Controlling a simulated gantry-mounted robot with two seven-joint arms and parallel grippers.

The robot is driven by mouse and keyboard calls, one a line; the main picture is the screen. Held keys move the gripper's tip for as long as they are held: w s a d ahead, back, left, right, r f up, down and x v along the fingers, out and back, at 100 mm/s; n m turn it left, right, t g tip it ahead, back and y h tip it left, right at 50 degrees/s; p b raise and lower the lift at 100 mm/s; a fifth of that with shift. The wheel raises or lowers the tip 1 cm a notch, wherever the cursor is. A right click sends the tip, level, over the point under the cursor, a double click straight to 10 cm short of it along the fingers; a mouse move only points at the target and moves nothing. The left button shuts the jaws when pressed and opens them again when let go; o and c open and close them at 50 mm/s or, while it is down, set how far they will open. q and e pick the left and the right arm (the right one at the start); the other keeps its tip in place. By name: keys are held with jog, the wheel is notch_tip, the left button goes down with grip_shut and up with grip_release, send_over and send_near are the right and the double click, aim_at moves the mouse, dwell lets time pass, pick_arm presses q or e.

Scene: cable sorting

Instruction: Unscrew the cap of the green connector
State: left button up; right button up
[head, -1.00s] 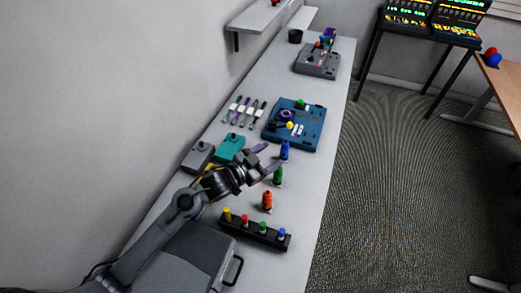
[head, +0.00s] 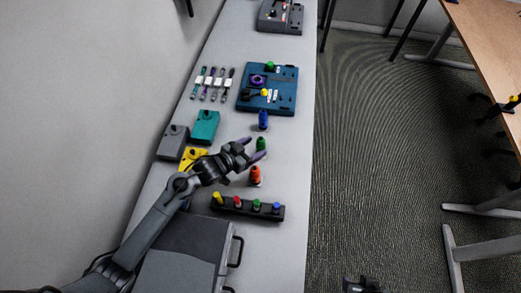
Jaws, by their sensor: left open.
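The green connector (head: 261,144) stands upright on the table, between the blue connector (head: 263,120) and the orange-red connector (head: 255,176). My left gripper (head: 254,149) is open, with its purple-tipped fingers pointing right, close beside the green connector. The fingers partly cover its lower part. I cannot tell whether they touch it. The cap on the green connector is too small to make out. A dark part (head: 362,285) shows at the bottom edge; it may be my right gripper, but its jaws cannot be seen.
A black rack (head: 248,208) holds yellow, red, green and blue pieces. A blue board (head: 282,101), teal box (head: 205,126), grey box (head: 172,142) and yellow box (head: 191,156) stand on the white table (head: 225,50). Several cables (head: 213,84) lie further back. The table's right edge is clear.

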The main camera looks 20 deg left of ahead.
aim_at(257, 145)
pick_arm(q)
jog(key=shift+x, duration=2.35)
jog(key=shift+a+r, duration=0.1)
jog(key=shift+w, duration=0.1)
grip_shut()
